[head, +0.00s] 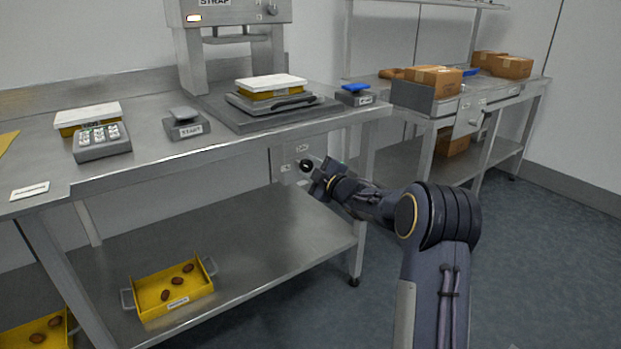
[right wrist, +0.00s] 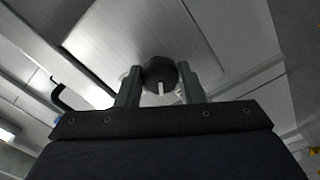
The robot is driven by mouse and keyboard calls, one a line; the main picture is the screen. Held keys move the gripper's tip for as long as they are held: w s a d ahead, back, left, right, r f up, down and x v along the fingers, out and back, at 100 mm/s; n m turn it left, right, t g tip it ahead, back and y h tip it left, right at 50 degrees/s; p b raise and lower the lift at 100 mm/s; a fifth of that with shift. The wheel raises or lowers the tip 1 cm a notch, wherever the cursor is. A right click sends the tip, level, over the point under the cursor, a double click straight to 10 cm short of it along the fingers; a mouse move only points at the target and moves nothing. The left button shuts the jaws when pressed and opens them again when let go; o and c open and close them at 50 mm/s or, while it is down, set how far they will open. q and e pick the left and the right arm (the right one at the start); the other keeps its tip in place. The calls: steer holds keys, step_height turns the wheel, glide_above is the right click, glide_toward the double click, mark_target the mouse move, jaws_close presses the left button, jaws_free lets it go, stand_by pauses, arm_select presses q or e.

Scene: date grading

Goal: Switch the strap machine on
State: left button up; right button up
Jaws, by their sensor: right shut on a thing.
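Below the bench edge is a grey panel (head: 287,160) with small labels and a dark round knob (head: 306,165). My right gripper (head: 316,172) is at this panel. In the right wrist view, my right gripper (right wrist: 160,88) is shut on the dark knob (right wrist: 158,71), one finger on each side; a white pointer mark shows on its face. My left gripper is not in view.
A white-topped yellow box (head: 270,85) sits on the machine's plate. A START pad (head: 185,124), a keypad (head: 102,142) and a blue-topped button box (head: 354,95) are on the bench. Yellow trays (head: 173,290) of dates are below. Cartons (head: 433,80) stand right.

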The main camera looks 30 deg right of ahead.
steer(key=n+b, duration=0.2)
steer(key=n, duration=0.1)
steer(key=shift+f+n, duration=0.2)
steer(key=shift+n, duration=0.1)
steer(key=shift+r+n+b, duration=0.15)
steer(key=shift+n+b, duration=1)
steer(key=shift+n, duration=0.35)
steer(key=o, duration=1)
steer(key=shift+r, duration=0.1)
steer(key=shift+s+d+p, duration=0.15)
steer(key=shift+s+p, duration=0.1)
steer(key=shift+s, duration=1.7)
steer(key=shift+s+d+p, duration=0.15)
steer(key=shift+s+p, duration=0.1)
steer(key=shift+s, duration=1.7)
